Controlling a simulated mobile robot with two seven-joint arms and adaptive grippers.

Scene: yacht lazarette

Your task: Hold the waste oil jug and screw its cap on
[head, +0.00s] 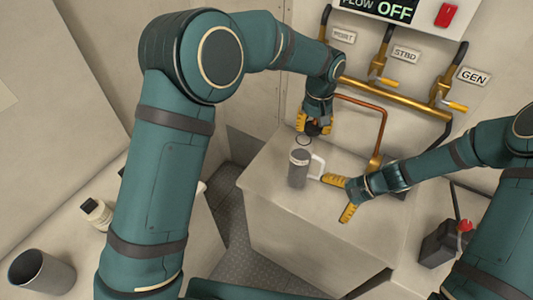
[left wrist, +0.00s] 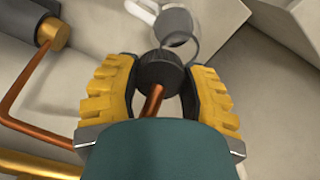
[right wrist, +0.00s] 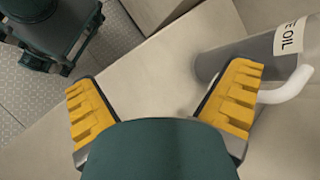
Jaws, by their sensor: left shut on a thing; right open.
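The waste oil jug (head: 297,170) is a grey cylinder with a white handle (head: 319,167). It stands upright on the pale locker top, and its label ends in "E OIL" in the right wrist view (right wrist: 250,55). My left gripper (head: 314,120) is shut on the black cap (left wrist: 160,70), above and slightly beyond the jug, apart from it. A thin dark ring hangs by the cap. The jug's mouth is not clear. My right gripper (head: 337,196) is open and empty, low over the locker top. One finger is close to the handle; I cannot tell whether they touch.
Copper and brass pipes (head: 383,130) run along the wall behind, below levers labelled STBD and GEN. A black box with a red knob (head: 440,243) stands at right. A grey cup (head: 40,272) and a pale bottle (head: 96,211) are at left. The locker top's front is clear.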

